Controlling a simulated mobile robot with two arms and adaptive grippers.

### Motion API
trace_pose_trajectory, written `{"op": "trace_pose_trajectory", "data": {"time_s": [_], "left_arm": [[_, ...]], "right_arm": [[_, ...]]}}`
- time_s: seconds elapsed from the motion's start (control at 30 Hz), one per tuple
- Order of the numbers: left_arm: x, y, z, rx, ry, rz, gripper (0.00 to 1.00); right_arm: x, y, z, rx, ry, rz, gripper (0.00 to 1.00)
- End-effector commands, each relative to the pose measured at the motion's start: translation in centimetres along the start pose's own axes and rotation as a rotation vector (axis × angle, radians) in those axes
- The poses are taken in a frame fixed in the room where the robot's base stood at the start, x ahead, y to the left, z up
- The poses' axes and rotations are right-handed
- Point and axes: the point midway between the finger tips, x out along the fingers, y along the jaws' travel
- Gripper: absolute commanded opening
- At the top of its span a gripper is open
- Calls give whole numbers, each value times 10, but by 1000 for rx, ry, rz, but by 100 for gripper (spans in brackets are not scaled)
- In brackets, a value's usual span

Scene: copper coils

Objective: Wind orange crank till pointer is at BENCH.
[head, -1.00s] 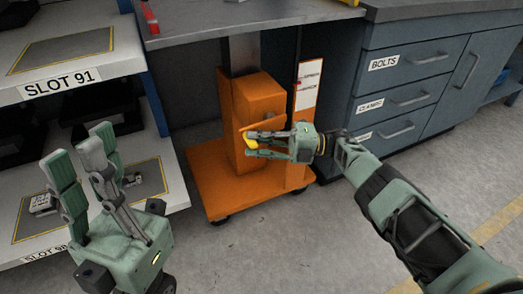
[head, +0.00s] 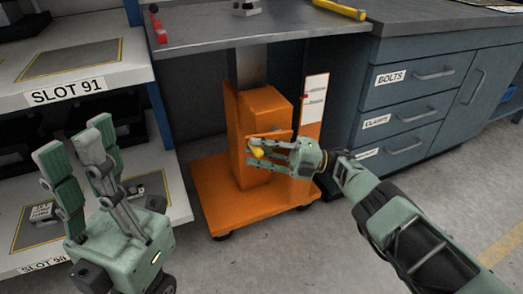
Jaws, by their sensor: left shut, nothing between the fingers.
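An orange crank arm (head: 268,135) with a yellow knob (head: 257,153) sticks out from the front of the orange lift housing (head: 262,102). My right gripper (head: 262,154) reaches in from the right, its fingers closed around the knob, partly hiding the crank. A white scale plate (head: 315,88) stands on an orange post right of the housing. A small red mark, likely the pointer, shows at its left edge. The plate's lettering is too small to read, so I cannot tell which label it is at. My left gripper (head: 75,150) is empty, raised before the shelves, fingers upward.
The orange wheeled base (head: 225,200) stands on the grey floor. A grey worktop (head: 210,35) lies above it, with a yellow-handled tool (head: 338,9) on top. Blue drawers (head: 415,95) stand at right, shelves labelled SLOT 91 (head: 64,92) at left.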

Motion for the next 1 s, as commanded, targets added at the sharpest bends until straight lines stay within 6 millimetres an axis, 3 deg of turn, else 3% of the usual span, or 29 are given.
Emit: {"op": "trace_pose_trajectory", "data": {"time_s": [0.33,0.57,0.7,1.0], "left_arm": [[0,0,0,1,2,0,0],[0,0,0,1,1,0,0],[0,0,0,1,1,0,0],[0,0,0,0,1,0,0]], "right_arm": [[-4,0,2,4,-12,-4,26],[1,14,3,2,-13,-4,26],[5,28,0,2,-11,-3,26],[21,79,-6,-2,-5,0,26]]}}
